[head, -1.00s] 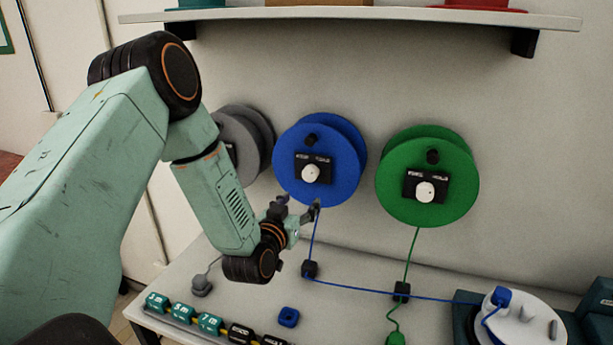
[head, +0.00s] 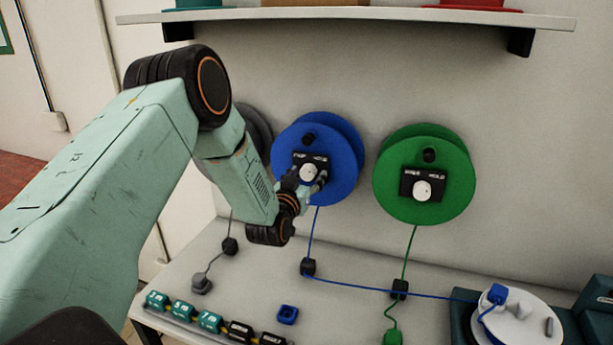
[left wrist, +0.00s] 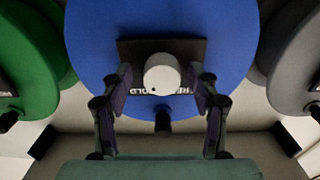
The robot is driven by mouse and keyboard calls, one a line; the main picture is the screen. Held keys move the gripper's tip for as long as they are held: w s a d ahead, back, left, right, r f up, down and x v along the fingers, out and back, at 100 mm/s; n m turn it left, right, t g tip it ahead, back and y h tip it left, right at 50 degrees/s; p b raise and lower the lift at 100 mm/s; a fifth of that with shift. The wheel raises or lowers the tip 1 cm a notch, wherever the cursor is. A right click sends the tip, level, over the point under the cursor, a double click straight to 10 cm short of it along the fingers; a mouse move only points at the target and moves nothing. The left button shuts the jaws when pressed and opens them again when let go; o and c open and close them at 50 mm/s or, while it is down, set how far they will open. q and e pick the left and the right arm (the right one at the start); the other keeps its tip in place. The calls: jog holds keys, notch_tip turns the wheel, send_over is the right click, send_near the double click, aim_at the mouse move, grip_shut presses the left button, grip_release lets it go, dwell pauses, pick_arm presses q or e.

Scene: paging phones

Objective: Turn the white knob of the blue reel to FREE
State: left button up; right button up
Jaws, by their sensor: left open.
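The blue reel (head: 338,150) is on the wall between a grey reel and a green reel. Its white knob (head: 309,172) sits on a black label plate (head: 322,160) whose lettering is too small to read for sure. In the left wrist view the white knob (left wrist: 162,74) lies between the two fingers of my left gripper (left wrist: 161,85). The fingers are spread, with a gap on each side of the knob. In the head view my left gripper (head: 305,184) is at the lower part of the plate and partly covers it. My right gripper is not in view.
The green reel (head: 455,175) hangs to the right and the grey reel (head: 258,130) is behind my left arm. A blue cord (head: 360,290) runs down through a black block (head: 308,267) to a white device (head: 520,320). A shelf (head: 400,14) is above.

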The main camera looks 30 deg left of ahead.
pick_arm(q)
jog(key=shift+c, duration=0.2)
jog(key=shift+a, duration=0.25)
jog(key=c, duration=0.5)
jog(key=shift+d, duration=0.2)
jog(key=c, duration=0.4)
jog(key=shift+a, duration=0.1)
jog(key=shift+c, duration=1.2)
